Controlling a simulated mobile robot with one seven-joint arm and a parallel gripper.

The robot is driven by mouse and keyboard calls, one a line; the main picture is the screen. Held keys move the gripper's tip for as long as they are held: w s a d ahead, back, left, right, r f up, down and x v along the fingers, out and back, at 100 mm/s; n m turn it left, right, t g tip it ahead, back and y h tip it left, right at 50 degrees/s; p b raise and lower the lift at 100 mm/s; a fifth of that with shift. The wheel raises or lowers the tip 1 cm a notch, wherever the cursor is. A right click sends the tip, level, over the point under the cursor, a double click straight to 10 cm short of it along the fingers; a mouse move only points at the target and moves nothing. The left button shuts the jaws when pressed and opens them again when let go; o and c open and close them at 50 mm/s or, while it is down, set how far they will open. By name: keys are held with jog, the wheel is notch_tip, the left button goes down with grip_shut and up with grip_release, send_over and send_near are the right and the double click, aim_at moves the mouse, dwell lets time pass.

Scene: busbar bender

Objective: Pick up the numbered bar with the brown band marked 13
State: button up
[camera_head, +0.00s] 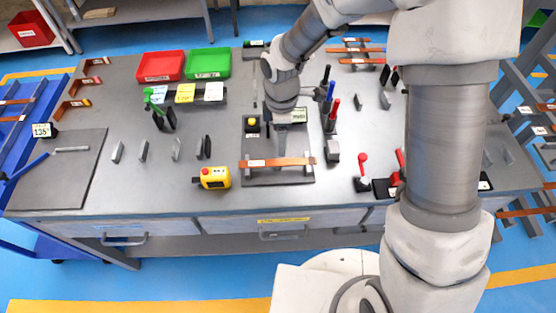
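A flat copper-coloured bar (265,162) with a small white label lies across the dark plate of the bending fixture (262,179) at the middle of the bench. Further bars with labels lie at the back right (360,50), and bent ones lie at the back left (84,84). The numbers and bands are too small to read, so I cannot tell which bar is marked 13. My gripper (282,146) points down over the fixture, just behind the near bar. Its fingers are small and partly blend into the fixture; I cannot tell whether they touch anything.
Red (161,66) and green (208,63) trays stand at the back. A yellow control box (214,178) sits left of the fixture. Red-handled tools (362,170) stand to the right. Side racks at right (541,130) hold more bars.

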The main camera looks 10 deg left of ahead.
aim_at(278, 162)
notch_tip(278, 162, down, 3)
jog(key=shift+r, duration=0.1)
jog(key=f, duration=0.3)
jog(key=shift+s+a+f, duration=0.3)
jog(key=shift+f, duration=0.05)
jog(key=shift+f+p, duration=0.3)
jog(key=shift+f, duration=0.45)
grip_shut()
